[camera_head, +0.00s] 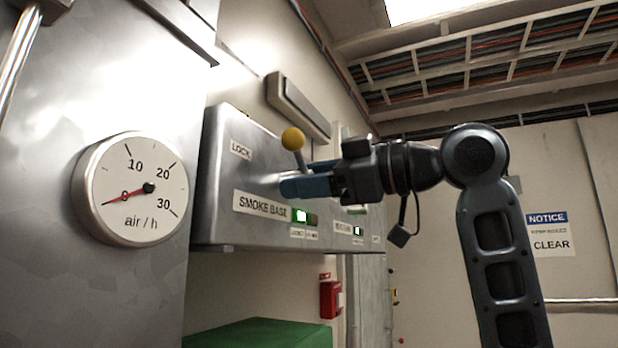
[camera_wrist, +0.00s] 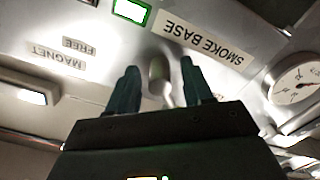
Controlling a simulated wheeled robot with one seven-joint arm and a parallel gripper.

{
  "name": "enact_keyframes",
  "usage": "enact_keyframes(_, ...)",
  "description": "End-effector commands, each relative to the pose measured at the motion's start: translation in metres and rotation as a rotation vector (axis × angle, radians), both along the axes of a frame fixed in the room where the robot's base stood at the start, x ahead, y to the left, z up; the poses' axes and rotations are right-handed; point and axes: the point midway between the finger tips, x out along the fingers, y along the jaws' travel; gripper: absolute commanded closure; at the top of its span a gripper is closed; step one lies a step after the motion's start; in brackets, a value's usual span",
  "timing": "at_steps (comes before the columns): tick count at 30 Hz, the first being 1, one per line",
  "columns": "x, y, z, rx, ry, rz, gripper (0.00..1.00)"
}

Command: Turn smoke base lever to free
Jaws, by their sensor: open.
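The smoke base lever (camera_head: 294,142) has a yellow ball knob and stands up from a grey metal panel box, leaning slightly left. Its knob is above my gripper (camera_head: 286,184), whose blue fingers point at the panel. In the wrist view the pale lever stem (camera_wrist: 160,75) lies between the two fingers of my gripper (camera_wrist: 159,78), with visible space beside it. The jaws are open. The knob is hidden in the wrist view.
The panel box (camera_head: 222,215) carries a "LOCK" label (camera_head: 241,150) and lit green indicators (camera_head: 300,216). A round air gauge (camera_head: 130,189) is to the left. A green block (camera_head: 262,336) is below, with a red box (camera_head: 330,299) behind it.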

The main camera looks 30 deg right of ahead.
Motion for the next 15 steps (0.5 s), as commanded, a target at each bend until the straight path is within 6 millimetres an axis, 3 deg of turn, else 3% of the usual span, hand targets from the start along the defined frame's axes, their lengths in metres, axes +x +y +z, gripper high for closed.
enact_keyframes(3, -0.0001, -0.0002, -0.0001, 0.0, 0.0, 0.0, 0.5)
enact_keyframes(15, -0.0003, -0.0003, -0.0001, 0.001, 0.001, 0.0, 0.89)
